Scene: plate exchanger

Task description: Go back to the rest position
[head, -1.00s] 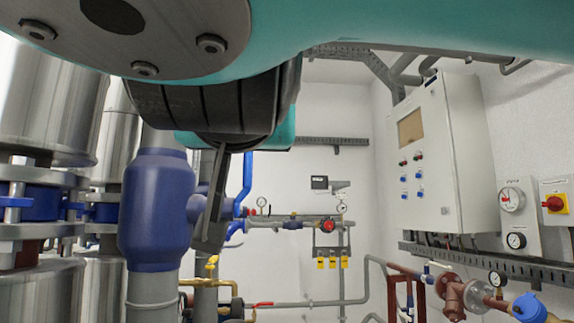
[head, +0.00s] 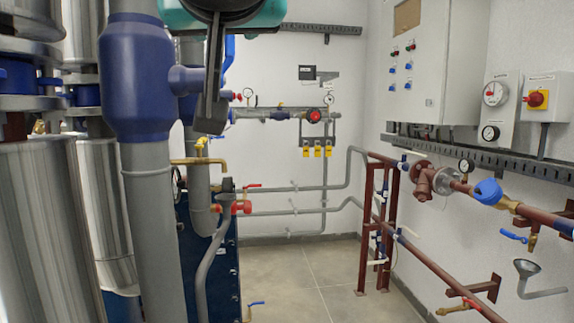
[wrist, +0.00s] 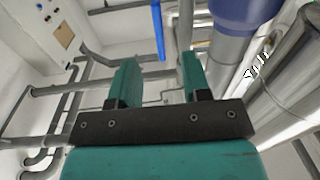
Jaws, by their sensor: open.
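My gripper (wrist: 160,78) shows in the wrist view with its two teal fingers spread apart and nothing between them. It points into open air, with pipes and a pale wall beyond. In the head view, a dark grey part at the end of my arm hangs at the top, left of centre, in front of the grey and blue piping. The fingertips cannot be made out there. No held object shows in either view.
A thick grey pipe with a blue body (head: 148,80) stands left, beside shiny metal cylinders (head: 50,220). A control cabinet (head: 435,65) and an emergency switch box (head: 547,97) hang on the right wall. Red-brown pipework (head: 440,265) runs below. The floor (head: 295,285) between is clear.

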